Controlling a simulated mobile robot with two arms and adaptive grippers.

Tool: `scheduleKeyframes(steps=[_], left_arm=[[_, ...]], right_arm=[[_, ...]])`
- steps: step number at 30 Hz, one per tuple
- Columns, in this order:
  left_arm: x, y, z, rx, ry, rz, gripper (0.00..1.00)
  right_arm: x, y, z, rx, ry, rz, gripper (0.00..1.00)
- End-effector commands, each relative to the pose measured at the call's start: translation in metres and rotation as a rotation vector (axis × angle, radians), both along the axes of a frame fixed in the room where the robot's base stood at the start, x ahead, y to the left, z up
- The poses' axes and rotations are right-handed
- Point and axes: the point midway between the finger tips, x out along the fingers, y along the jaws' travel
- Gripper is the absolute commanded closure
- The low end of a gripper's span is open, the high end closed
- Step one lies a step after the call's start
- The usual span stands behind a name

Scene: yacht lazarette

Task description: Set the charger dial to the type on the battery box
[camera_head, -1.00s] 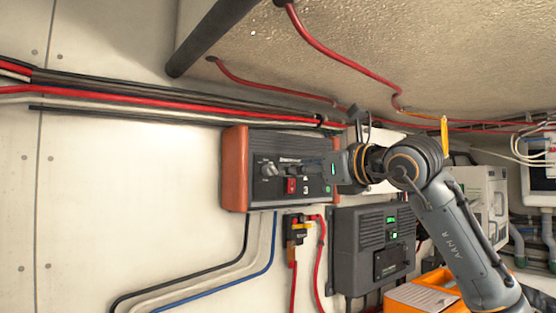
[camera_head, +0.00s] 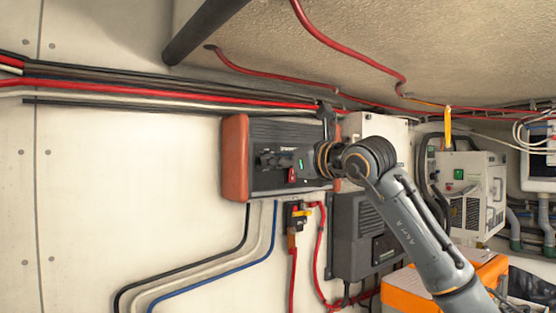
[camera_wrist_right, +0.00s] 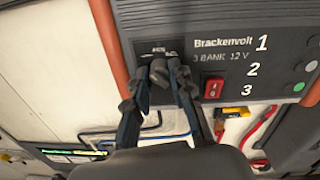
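The charger (camera_head: 235,160) is a dark ribbed box with orange-red ends on the pale wall. In the right wrist view its panel (camera_wrist_right: 225,20) reads "Brackenvolt", "3 BANK 12 V", with 1, 2 and 3 beside it. Its grey dial (camera_wrist_right: 158,72) lies between the fingertips of my right gripper (camera_wrist_right: 160,82). The fingers straddle the dial with some gap showing; firm contact cannot be made out. The dial's pointer and markings are mostly hidden. My right gripper (camera_head: 270,160) covers the dial in the head view. My left gripper is out of view. No battery type is readable.
A red rocker switch (camera_wrist_right: 214,88) sits right of the dial. Below the charger are a yellow-red connector (camera_head: 297,213) and a dark vented unit (camera_head: 350,240). An orange box (camera_head: 405,290) stands at lower right. Cables (camera_head: 160,95) run along the wall above.

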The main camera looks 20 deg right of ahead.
Motion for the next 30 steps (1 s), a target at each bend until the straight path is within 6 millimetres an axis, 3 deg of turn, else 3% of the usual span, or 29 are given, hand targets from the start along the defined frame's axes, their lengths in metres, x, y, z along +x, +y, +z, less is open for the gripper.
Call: scheduleKeyframes(steps=[14,30], left_arm=[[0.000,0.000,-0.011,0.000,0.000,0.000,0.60],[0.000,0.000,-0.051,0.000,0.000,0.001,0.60]], right_arm=[[0.000,0.000,-0.002,0.080,0.027,0.002,1.00],[0.000,-0.001,-0.003,0.516,0.186,0.001,1.00]])
